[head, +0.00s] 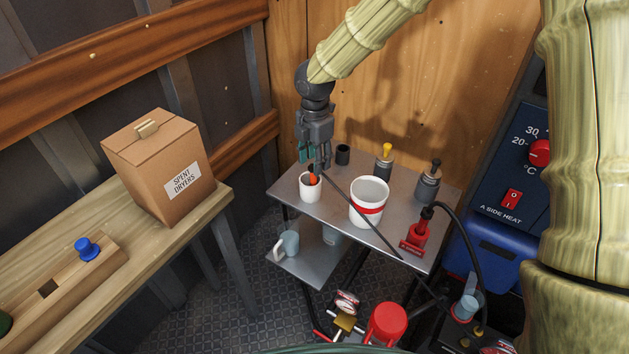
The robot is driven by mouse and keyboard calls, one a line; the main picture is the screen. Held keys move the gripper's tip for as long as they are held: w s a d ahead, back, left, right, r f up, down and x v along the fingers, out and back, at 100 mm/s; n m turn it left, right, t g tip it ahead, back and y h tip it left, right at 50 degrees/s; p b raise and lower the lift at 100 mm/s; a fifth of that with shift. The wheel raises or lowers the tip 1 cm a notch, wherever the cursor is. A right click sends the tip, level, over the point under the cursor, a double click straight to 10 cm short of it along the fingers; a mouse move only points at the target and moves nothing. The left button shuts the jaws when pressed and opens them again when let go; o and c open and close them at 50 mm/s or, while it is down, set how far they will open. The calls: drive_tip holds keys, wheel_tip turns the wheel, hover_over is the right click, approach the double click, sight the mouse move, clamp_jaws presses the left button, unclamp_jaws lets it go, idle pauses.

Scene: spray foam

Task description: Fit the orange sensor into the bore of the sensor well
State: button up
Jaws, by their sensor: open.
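An orange piece (312,178) with a dark part, which looks like the orange sensor, stands up out of a small white cup (311,190) at the left of the metal cart. My gripper (317,163) is open and points down just above it. I cannot tell whether the fingers touch the orange piece. I cannot tell for sure which thing is the sensor well. A short black cylinder (343,155), dark at its top, stands behind and right of the cup. A red fitting (416,238) with a black hose stands at the cart's front right.
A white bucket with a red band (369,203) stands mid-cart with a long dark rod (388,240) by it. Yellow-topped (384,165) and black-topped (429,184) grey canisters stand behind. A cardboard box (160,168) and blue knob (87,249) are on the left bench.

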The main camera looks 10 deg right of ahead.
sight(313, 182)
drive_tip(key=w+f, duration=0.1)
drive_tip(key=f, duration=0.1)
drive_tip(key=f+p, duration=0.1)
drive_tip(key=f, duration=0.1)
drive_tip(key=w+f, duration=0.1)
drive_tip(key=f, duration=0.1)
drive_tip(key=shift+w, duration=0.35)
drive_tip(key=shift+s+d+f, duration=0.1)
drive_tip(key=shift+s+f, duration=0.15)
drive_tip(key=shift+f, duration=0.3)
drive_tip(key=shift+c, duration=1)
drive_tip(key=shift+s+r, duration=0.2)
drive_tip(key=shift+r, duration=0.05)
drive_tip(key=c, duration=0.7)
drive_tip(key=shift+w+f, duration=0.1)
clamp_jaws()
